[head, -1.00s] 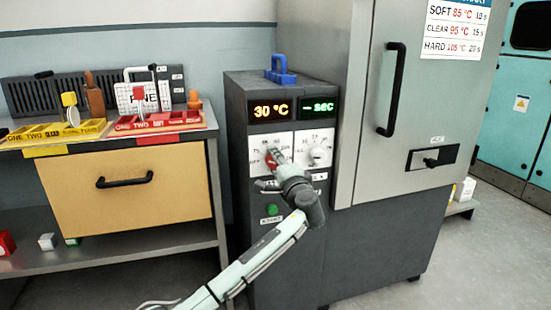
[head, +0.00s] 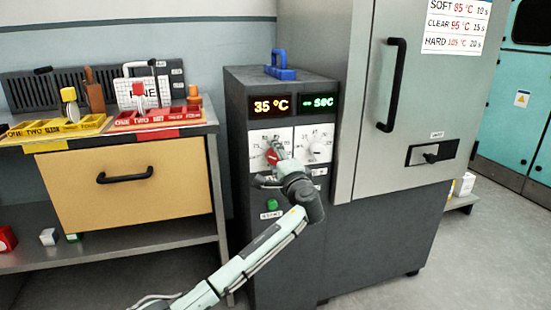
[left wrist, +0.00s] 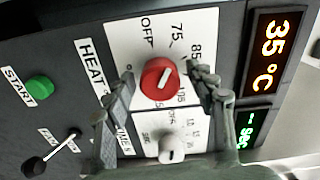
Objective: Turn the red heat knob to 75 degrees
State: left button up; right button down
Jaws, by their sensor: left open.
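The red heat knob (left wrist: 160,78) is on a white dial plate marked OFF, 75, 85 and 105 in the left wrist view. Its white pointer line shows. My left gripper (left wrist: 158,92) is open, with one finger on each side of the knob; I cannot tell whether they touch it. In the head view the gripper (head: 283,168) partly covers the red knob (head: 271,156). The temperature display (left wrist: 272,50) reads 35 °C and also shows in the head view (head: 271,105). My right gripper is in neither view.
The white time knob (left wrist: 171,149) sits beside the heat knob, below a green display (left wrist: 249,128) reading "-- sec". A green start button (left wrist: 40,88) and a black-knobbed lever (left wrist: 34,166) are on the same panel. A drawer bench (head: 125,185) with trays stands left.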

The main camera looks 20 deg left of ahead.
pick_arm(q)
jog(key=v, duration=1.2)
jog(key=s+a+f+n+g+h+p, duration=0.15)
jog(key=s+f, duration=0.25)
jog(key=f, duration=0.4)
jog(key=s+a+f+n+g+h, duration=0.1)
jog(key=s+a+f+g, duration=0.25)
jog(key=f, duration=0.45)
jog(key=s+a+f+n+g+h+p, duration=0.1)
jog(key=s+a+f+g+h, duration=0.1)
jog(key=s+f, duration=0.45)
jog(key=s+a+f+n+g+h, duration=0.1)
jog(key=s+f, duration=0.3)
jog(key=s, duration=0.3)
jog(key=s+a+f+n+g+h+p, duration=0.1)
jog(key=s+f+n+g, duration=0.1)
jog(key=s+f, duration=0.3)
jog(key=s+a+f+n+g+h, duration=0.2)
jog(key=s+f, duration=0.3)
jog(key=s, duration=0.5)
jog(key=shift+s+p, duration=0.25)
jog(key=shift+p, duration=0.05)
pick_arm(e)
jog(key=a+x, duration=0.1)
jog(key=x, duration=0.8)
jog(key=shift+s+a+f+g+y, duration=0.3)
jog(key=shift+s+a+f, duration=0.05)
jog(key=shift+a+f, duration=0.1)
